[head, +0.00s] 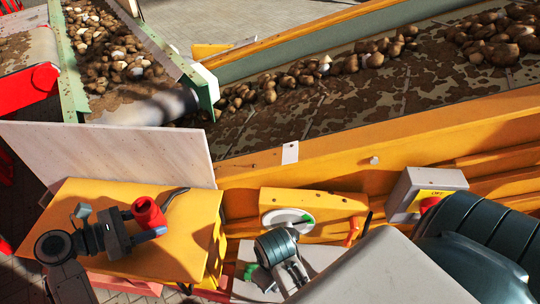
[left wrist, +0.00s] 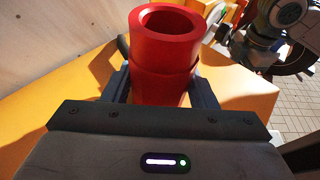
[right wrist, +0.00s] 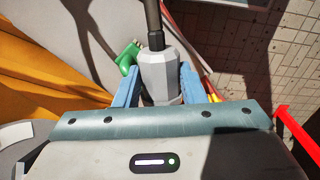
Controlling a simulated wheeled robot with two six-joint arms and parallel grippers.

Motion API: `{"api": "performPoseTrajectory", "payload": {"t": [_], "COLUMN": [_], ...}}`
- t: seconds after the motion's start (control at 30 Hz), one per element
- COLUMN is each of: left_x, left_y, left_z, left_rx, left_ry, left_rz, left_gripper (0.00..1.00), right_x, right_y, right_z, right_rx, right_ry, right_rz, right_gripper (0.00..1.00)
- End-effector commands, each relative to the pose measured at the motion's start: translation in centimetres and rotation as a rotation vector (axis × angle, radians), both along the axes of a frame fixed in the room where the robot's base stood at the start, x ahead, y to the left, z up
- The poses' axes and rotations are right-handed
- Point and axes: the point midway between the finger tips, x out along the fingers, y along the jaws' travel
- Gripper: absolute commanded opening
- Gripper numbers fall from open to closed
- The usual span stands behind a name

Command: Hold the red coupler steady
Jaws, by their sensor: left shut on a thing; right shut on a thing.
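The red coupler (head: 149,212) is a thick hollow cylinder above the yellow block at the lower left of the head view. In the left wrist view the coupler (left wrist: 164,45) stands with its open end up, and the fingers lie on both sides of it. My left gripper (head: 146,226) is shut on it. In the right wrist view, my right gripper (right wrist: 160,88) is shut on a grey faceted fitting (right wrist: 159,75) with a dark rod or hose rising from its top. In the head view my right arm and the panel partly hide that fitting.
The yellow block (head: 185,240) lies under the coupler, with a pale board (head: 110,150) behind it. A grey switch box (head: 425,185) with a red button stands at the right. A white dial (head: 275,218) is on the yellow frame. Behind, conveyors carry potatoes (head: 375,60).

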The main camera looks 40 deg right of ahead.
Motion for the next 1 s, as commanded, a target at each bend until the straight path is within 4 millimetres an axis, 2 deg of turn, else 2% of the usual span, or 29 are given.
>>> {"api": "performPoseTrajectory", "payload": {"t": [0.23,0.27,0.37,0.4,0.6,0.7,1.0], "left_x": [0.00,0.00,0.00,0.00,0.00,0.00,0.02], "left_y": [0.00,0.00,0.00,0.00,0.00,0.00,0.45], "left_z": [0.01,0.01,0.01,0.01,0.01,0.01,0.12], "left_rx": [0.000,0.000,0.000,0.000,0.000,0.000,0.001], "left_ry": [0.000,0.000,0.000,0.000,0.000,0.000,-0.001], "left_rz": [0.000,0.000,0.000,0.000,0.000,0.000,0.001], "left_gripper": [0.39,0.54,0.74,0.78,0.80,0.99,1.00], "right_x": [0.01,0.01,0.01,0.01,0.01,0.01,0.01], "right_y": [0.00,0.00,0.00,0.00,0.00,0.00,0.00], "right_z": [0.01,0.01,0.01,0.01,0.01,0.01,0.01], "right_rx": [0.000,0.000,0.000,0.000,0.000,0.000,0.000], "right_ry": [0.000,0.000,0.000,0.000,0.000,0.000,0.000], "right_rz": [0.000,0.000,0.000,0.000,0.000,0.000,0.000], "right_gripper": [0.13,0.13,0.13,0.13,0.13,0.13,0.13]}}
